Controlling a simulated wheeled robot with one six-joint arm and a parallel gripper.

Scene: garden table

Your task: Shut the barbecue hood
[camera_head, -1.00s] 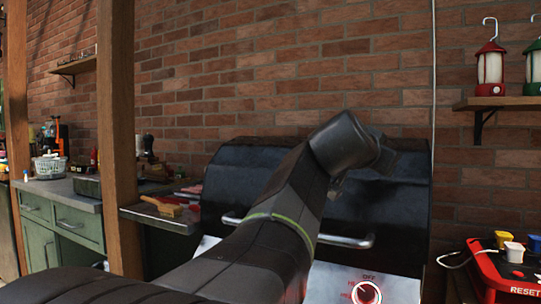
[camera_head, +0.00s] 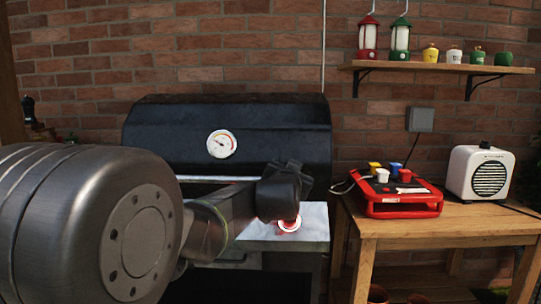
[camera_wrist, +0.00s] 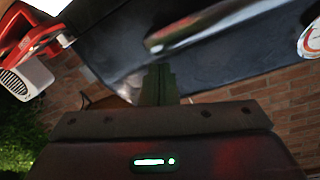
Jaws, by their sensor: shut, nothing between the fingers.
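The barbecue's black hood (camera_head: 170,130) is at the centre left of the head view, with a round gauge (camera_head: 221,143) on its front. It looks lowered; whether it is fully seated I cannot tell, as my arm covers much of its lower edge. Its pale handle (camera_head: 215,179) runs along the lower front. My gripper (camera_head: 298,172) is in front of the hood's lower right corner. In the wrist view my gripper (camera_wrist: 159,72) is shut and empty, close to the dark hood (camera_wrist: 105,45) and apart from the blurred handle bar (camera_wrist: 205,22).
To the right, a wooden table (camera_head: 470,222) holds a red game box (camera_head: 400,208) and a white speaker (camera_head: 480,172). A shelf (camera_head: 440,68) with lanterns hangs above.

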